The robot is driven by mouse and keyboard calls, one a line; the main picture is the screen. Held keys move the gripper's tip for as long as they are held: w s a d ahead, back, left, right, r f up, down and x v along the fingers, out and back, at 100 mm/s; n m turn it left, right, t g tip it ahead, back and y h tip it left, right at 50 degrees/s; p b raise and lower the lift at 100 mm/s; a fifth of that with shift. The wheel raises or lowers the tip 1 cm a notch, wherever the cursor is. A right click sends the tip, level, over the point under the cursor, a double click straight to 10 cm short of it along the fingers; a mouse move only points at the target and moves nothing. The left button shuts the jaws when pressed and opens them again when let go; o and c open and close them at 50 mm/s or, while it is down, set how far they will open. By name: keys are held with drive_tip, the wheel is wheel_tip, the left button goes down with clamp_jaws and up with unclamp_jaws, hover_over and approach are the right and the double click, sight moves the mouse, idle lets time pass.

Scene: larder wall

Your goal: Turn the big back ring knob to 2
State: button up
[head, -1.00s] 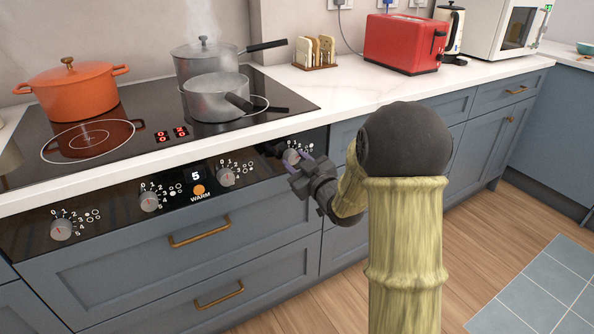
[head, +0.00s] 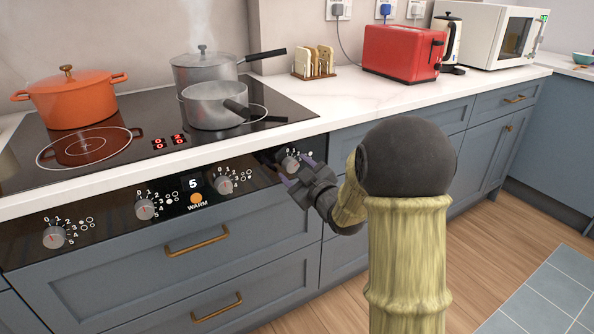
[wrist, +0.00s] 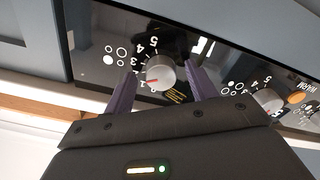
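The rightmost stove knob (head: 290,163) is a grey dial with a red pointer line and printed numbers. In the wrist view this knob (wrist: 161,69) sits between the two purple fingers of my gripper (wrist: 160,75), with a visible gap on each side. The pointer faces the low numbers at lower left; its exact number is hard to read. Beside it are ring symbols, one filled. In the head view my gripper (head: 298,173) is open just in front of this knob. The red hob readout (head: 169,142) seems to show a 2 at top right.
Other knobs (head: 223,184) line the black panel to the left, with a display (head: 194,184) reading 5. A steaming grey pot (head: 205,66), a grey saucepan (head: 217,106) and an orange pot (head: 70,98) stand on the hob. Drawer handles (head: 197,241) jut out below.

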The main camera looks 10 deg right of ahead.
drive_tip(key=shift+a+r, duration=0.1)
drive_tip(key=b+v, duration=0.5)
drive_tip(key=v, duration=1.2)
drive_tip(key=shift+s, duration=0.15)
idle(0.4)
